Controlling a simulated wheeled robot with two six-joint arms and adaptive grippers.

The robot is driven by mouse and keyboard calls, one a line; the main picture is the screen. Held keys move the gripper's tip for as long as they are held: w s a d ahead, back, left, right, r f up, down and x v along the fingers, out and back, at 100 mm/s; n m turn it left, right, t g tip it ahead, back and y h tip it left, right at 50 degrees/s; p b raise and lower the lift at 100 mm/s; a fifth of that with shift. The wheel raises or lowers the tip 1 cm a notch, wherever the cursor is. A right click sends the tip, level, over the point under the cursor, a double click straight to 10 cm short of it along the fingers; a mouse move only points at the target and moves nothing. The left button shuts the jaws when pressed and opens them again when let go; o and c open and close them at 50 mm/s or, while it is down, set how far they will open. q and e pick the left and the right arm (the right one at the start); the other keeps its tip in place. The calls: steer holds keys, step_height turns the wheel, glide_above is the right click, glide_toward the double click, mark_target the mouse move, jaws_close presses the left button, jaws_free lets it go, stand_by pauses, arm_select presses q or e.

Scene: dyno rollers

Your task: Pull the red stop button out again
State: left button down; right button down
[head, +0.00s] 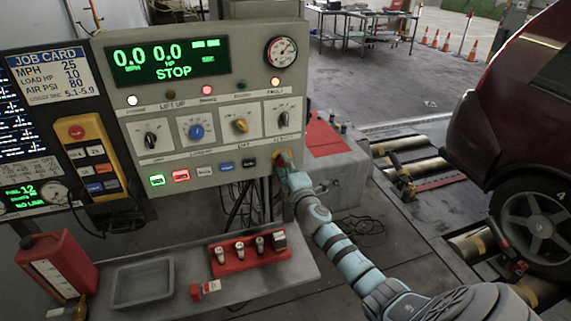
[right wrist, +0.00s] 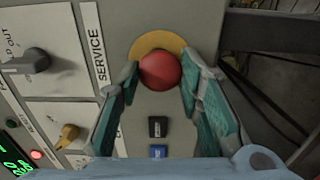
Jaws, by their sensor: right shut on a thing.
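The red stop button (right wrist: 160,70) is a round red mushroom head on a yellow ring (right wrist: 157,43), at the lower right corner of the grey control panel (head: 260,188). My right gripper (right wrist: 161,92) is shut on it, with one teal-padded finger at each side of the red head. In the head view, my right gripper (head: 284,160) reaches the panel's corner from the lower right and hides most of the button. From these frames I cannot tell how far the button is pressed in. My left gripper is not in view.
The panel display (head: 168,62) reads STOP. Knobs (head: 196,131) and small push buttons (head: 181,175) lie left of the stop button. Below, a shelf holds a red socket tray (head: 249,254), a grey tray (head: 142,283) and a red jug (head: 57,265). A car (head: 525,100) stands at right.

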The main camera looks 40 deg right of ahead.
steer(key=shift+s+a+f, duration=0.1)
steer(key=shift+s, duration=0.15)
steer(key=c, duration=1.3)
jaws_free()
steer(key=shift+s, duration=0.2)
steer(key=shift+o, duration=1.2)
steer(key=shift+w, duration=0.15)
